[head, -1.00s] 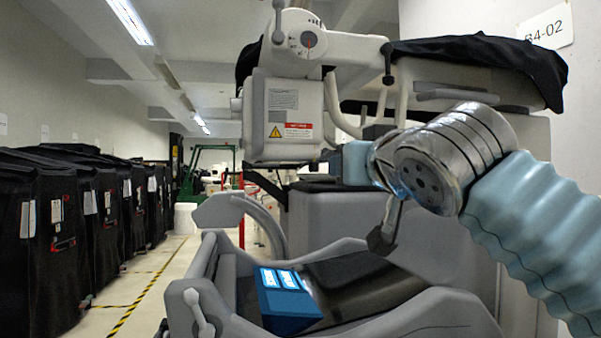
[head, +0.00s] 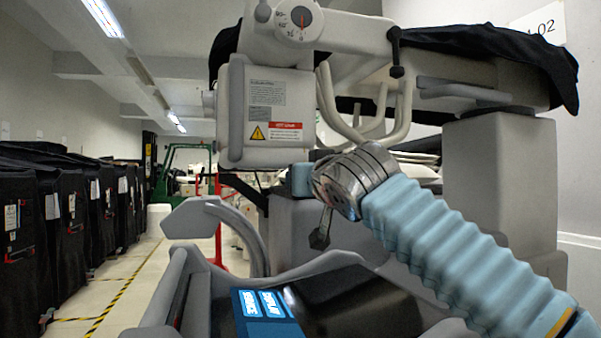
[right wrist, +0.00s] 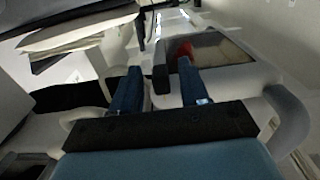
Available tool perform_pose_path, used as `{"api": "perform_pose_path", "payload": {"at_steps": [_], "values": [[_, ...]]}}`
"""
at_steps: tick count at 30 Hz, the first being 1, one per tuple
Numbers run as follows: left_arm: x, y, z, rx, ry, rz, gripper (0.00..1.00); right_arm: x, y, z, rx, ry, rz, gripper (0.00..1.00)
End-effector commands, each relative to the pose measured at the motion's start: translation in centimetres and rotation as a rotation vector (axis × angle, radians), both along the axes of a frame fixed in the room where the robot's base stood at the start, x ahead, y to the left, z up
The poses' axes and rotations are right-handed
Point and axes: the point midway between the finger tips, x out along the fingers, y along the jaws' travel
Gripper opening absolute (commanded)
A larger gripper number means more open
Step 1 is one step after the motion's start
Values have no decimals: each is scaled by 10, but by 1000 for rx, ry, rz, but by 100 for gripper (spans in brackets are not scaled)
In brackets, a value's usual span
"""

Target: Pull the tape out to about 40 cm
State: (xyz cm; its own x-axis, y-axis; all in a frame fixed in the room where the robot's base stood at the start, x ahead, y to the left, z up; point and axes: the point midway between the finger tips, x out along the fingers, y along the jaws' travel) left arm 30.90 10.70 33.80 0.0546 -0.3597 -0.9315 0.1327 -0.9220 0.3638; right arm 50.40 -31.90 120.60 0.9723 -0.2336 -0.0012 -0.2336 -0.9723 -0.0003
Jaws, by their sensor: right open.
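A white machine head with a boxy housing (head: 265,112), a warning label and a round dial (head: 299,20) fills the middle of the head view. My right arm comes in from the right in a pale blue sleeve, its silver wrist just right of and below the housing. In the right wrist view my right gripper (right wrist: 159,68) shows two dark blue fingers, apart, with nothing clearly held between them. A small red thing (right wrist: 185,50) shows at the right fingertip; contact is unclear. My left gripper is out of view.
A grey machine body (head: 500,185) with a black cover (head: 490,45) stands behind and to the right. A lit blue display panel (head: 262,305) sits low in front. Black covered carts (head: 25,215) line the left wall, beside a clear aisle with striped floor tape (head: 125,280).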

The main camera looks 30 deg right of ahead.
Motion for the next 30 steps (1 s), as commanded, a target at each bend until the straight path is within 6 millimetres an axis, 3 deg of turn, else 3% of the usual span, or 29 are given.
{"api": "perform_pose_path", "payload": {"at_steps": [6, 17, 26, 30], "values": [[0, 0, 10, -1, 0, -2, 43, 29, -7, 1, 0, 0, 0, 45], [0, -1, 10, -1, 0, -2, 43, 34, -9, 0, 0, -1, 0, 45], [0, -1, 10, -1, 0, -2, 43, 34, -8, 0, 0, 0, 0, 0], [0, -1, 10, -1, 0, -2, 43, 34, -8, 0, 0, 0, 0, 0]]}}
